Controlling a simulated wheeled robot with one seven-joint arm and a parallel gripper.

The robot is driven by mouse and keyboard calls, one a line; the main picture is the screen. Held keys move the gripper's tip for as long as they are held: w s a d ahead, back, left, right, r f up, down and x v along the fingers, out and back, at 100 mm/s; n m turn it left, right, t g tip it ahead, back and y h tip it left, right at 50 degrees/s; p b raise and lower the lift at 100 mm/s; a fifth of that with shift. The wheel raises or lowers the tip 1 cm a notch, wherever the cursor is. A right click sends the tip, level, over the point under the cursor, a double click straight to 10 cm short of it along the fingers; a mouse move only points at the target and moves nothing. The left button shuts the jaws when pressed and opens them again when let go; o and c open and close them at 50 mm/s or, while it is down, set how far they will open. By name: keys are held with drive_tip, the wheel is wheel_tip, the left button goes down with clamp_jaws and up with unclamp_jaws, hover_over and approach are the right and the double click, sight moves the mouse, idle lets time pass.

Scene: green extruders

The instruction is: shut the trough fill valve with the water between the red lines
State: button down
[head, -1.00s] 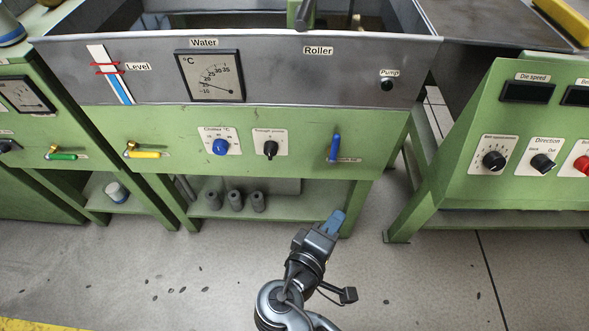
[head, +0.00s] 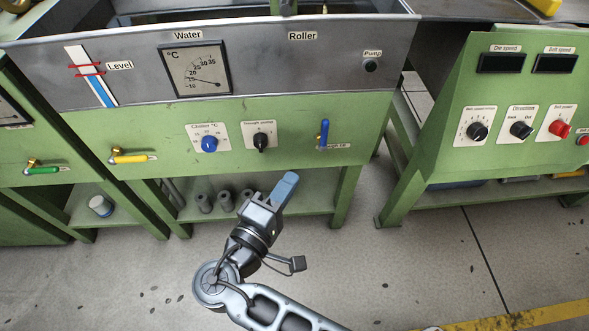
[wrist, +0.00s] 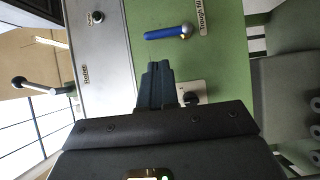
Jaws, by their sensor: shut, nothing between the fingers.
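The blue trough fill valve handle (head: 323,134) stands upright on the green front panel, right of the trough pump knob. In the wrist view the blue handle (wrist: 165,34) lies beyond my fingertips, next to its "Trough fill" label (wrist: 202,17). The level gauge (head: 90,77) at the trough's left has two red lines. Its blue water column tops out at about the lower red line; I cannot tell exactly on which side. My gripper (head: 286,186) is shut and empty, below and left of the handle and apart from it. Its closed fingers (wrist: 156,84) point toward the panel.
The trough pump knob (head: 261,140) and chiller knob (head: 209,144) are left of the valve. A yellow-handled valve (head: 132,158) is further left. The extruder control stand (head: 455,160) is to the right. Floor in front is clear.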

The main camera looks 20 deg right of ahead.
sight(327, 133)
drive_tip(key=x, duration=1.2)
drive_tip(key=shift+w+d, duration=0.2)
drive_tip(key=shift+s+d+r+m+y, duration=0.15)
drive_tip(key=shift+d+m+y, duration=0.2)
drive_tip(key=shift+m, duration=0.25)
drive_tip(key=s+d+f+m+y+p, duration=0.1)
drive_tip(key=d+m+y+p, duration=0.3)
drive_tip(key=m+y, duration=0.4)
drive_tip(key=shift+s+d+f+m+g+p, duration=0.3)
drive_tip(key=shift+s+d+f+g, duration=0.1)
drive_tip(key=shift+d+f, duration=0.35)
drive_tip(key=shift+w+a+f+b, duration=0.1)
drive_tip(key=shift+a+b, duration=0.1)
drive_tip(key=shift+a, duration=0.1)
drive_tip(key=shift+w+a+f+b, duration=0.1)
drive_tip(key=shift+w+a+b, duration=0.1)
drive_tip(key=shift+a, duration=0.1)
